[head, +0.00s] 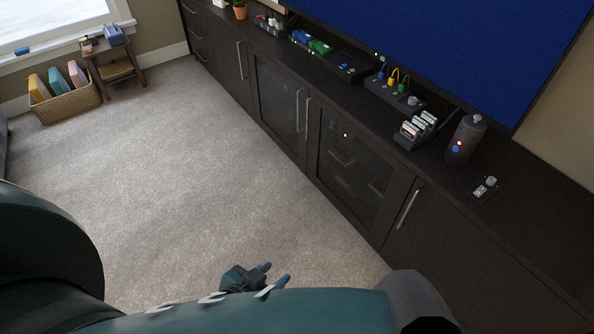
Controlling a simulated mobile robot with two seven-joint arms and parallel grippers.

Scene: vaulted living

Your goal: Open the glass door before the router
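Two glass doors with dark frames sit side by side in the low dark cabinet, the left one (274,95) and the right one (350,170). Both look shut. Their upright metal handles, the left (298,110) and the right (307,116), stand close together where the doors meet. A small orange light (346,135) shows at the right glass; dim shapes lie behind it, and I cannot make out a router clearly. My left gripper (276,273) is low over the carpet, away from the doors, its two blue-grey fingers apart and empty. My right gripper is not in view.
The cabinet top (545,215) holds several devices, a grey bottle-like cylinder (465,140) and a large screen (450,40). A solid door with a handle (407,208) is right of the glass doors. The carpet (190,170) before the cabinet is clear. A basket (65,105) stands far left.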

